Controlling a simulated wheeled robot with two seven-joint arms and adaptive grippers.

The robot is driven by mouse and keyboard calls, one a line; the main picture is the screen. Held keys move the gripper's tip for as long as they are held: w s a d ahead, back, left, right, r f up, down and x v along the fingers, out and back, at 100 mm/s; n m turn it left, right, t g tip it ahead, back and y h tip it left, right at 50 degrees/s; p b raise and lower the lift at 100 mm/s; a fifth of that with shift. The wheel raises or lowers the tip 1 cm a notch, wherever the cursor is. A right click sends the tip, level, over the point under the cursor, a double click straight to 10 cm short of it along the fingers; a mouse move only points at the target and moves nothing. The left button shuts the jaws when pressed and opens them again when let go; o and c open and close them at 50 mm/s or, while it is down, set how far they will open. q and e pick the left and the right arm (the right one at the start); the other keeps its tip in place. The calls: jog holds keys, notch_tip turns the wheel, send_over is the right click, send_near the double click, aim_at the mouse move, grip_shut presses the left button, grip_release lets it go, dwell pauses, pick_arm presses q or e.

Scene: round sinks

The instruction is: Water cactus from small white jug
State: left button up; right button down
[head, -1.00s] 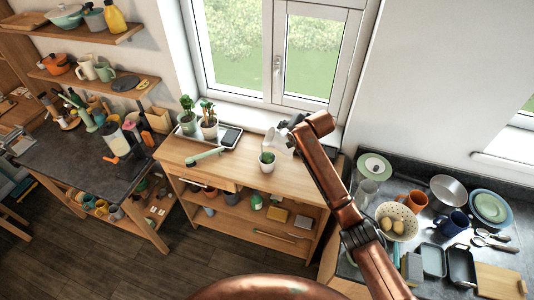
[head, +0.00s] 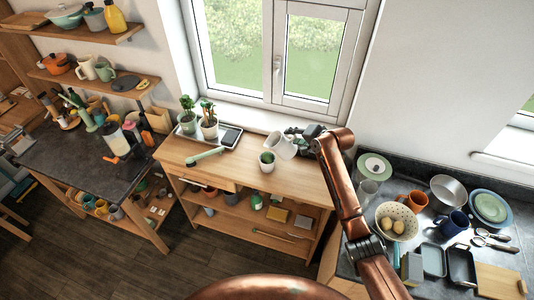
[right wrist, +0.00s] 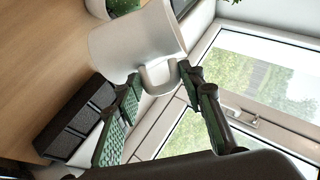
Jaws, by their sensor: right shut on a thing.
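The cactus is a small green plant (head: 267,157) in a white pot (head: 267,167) on the wooden table. A pot with a bit of green (right wrist: 98,8) shows at the top edge of the right wrist view. My right gripper (head: 300,134) is shut on the handle of the small white jug (head: 281,146). The jug is tilted, close beside the cactus on its right. In the right wrist view, the gripper's fingers (right wrist: 158,92) close around the handle of the jug (right wrist: 132,46). No water is visible. My left gripper is not in view.
Two taller potted plants (head: 208,121) stand on a tray at the table's back left. The window (head: 278,60) is behind the table. A crowded counter (head: 385,265) is at the right. The table's front right is clear.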

jog(key=shift+w+r, duration=0.15)
jog(key=shift+r, duration=0.3)
jog(key=shift+d+f+y, duration=0.2)
jog(key=shift+f+y, duration=0.3)
jog(key=shift+f, duration=0.1)
jog(key=d+f+m+t+y, duration=0.2)
jog(key=d+f+m+y, duration=0.1)
jog(key=d+f+y, duration=0.2)
jog(key=shift+w+d+f+m, duration=0.2)
jog(key=shift+d+f+m, duration=0.25)
jog(key=shift+d, duration=0.4)
